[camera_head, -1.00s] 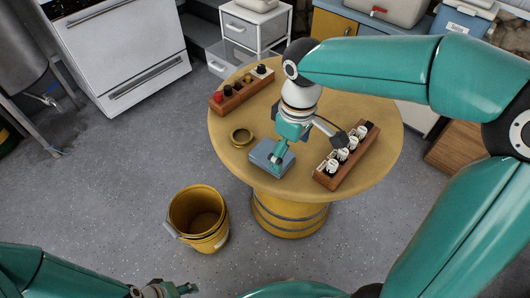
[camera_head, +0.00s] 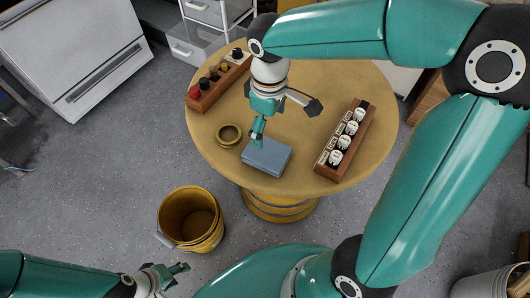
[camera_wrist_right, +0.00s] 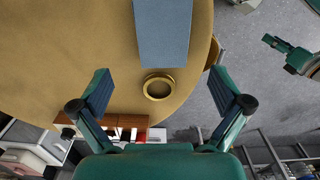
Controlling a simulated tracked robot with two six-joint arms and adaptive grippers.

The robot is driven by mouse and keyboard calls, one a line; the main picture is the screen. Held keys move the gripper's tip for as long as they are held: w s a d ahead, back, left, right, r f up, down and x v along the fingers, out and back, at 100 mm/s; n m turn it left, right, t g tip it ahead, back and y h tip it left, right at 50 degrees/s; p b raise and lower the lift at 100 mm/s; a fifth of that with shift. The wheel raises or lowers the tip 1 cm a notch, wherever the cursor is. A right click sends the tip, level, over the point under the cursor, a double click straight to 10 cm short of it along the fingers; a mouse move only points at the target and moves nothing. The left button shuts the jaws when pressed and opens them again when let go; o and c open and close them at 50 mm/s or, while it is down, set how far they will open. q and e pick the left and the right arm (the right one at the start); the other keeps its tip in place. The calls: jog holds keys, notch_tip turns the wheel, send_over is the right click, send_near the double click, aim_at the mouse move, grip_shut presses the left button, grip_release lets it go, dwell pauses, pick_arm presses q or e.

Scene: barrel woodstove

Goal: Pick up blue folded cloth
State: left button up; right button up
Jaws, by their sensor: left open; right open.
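The blue folded cloth (camera_head: 268,158) lies flat near the front edge of the round table. It also shows at the top of the right wrist view (camera_wrist_right: 163,32). My right gripper (camera_head: 285,123) is open and empty above the table, behind the cloth in the head view. One finger overlaps the cloth's back left corner there; contact cannot be told. In the wrist view both fingers (camera_wrist_right: 163,90) are spread, with the cloth beyond the fingertips. My left gripper (camera_head: 174,278) is open and empty at the bottom left, away from the table.
On the yellow table (camera_head: 215,150) are a brass ring-shaped dish (camera_head: 229,135), a wooden rack of white-labelled jars (camera_head: 330,160) on the right and another wooden rack (camera_head: 215,88) at the back left. A yellow bucket (camera_head: 190,220) stands on the floor.

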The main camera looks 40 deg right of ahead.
aim_at(267, 151)
jog(key=f+b, duration=0.1)
jog(key=f, duration=1)
jog(key=shift+a, duration=0.2)
jog(key=c, duration=0.9)
